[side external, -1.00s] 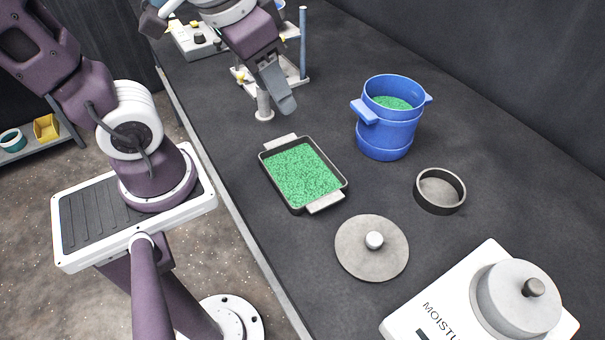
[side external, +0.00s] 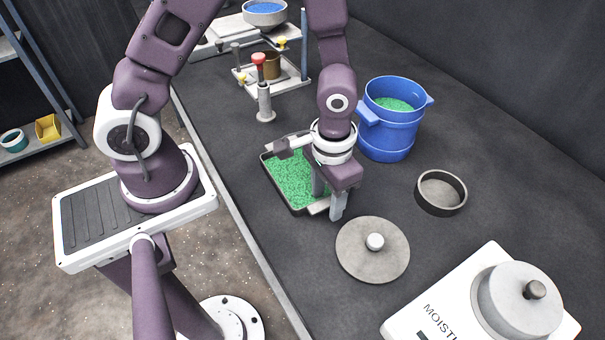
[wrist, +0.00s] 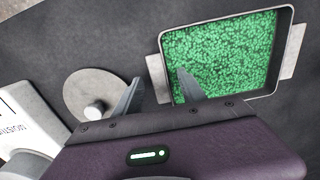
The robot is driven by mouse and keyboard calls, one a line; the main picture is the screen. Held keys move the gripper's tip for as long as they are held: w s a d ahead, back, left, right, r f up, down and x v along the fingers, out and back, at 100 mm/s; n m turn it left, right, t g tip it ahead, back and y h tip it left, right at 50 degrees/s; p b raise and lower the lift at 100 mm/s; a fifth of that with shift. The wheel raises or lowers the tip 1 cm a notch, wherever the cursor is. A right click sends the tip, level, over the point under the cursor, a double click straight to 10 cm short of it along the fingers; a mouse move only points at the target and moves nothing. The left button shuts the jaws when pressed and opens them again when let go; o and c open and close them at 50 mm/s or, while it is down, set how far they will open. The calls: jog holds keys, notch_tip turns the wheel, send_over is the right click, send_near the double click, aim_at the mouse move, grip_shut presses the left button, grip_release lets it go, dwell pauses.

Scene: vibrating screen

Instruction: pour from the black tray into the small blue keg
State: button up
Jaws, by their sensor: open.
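The black tray (side external: 273,178) sits flat on the dark bench, filled with green granules, with pale handles at its two ends. The small blue keg (side external: 387,137) stands upright to the tray's right and holds green granules inside. My gripper (side external: 328,202) is open and pointing down at the tray's near end. In the wrist view, my gripper (wrist: 160,88) has its fingers on either side of the near pale handle (wrist: 157,78) of the tray (wrist: 220,22). In the side view my gripper and wrist hide part of the tray's right side.
A round grey lid (side external: 358,262) with a knob lies near the tray's near end. A shallow dark round dish (side external: 441,195) is right of it. A white moisture device (side external: 470,305) stands at the near right. A stand with blue posts (side external: 304,45) is at the back.

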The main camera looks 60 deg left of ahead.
jog(key=shift+c, duration=0.5)
grip_shut()
dwell(0.8)
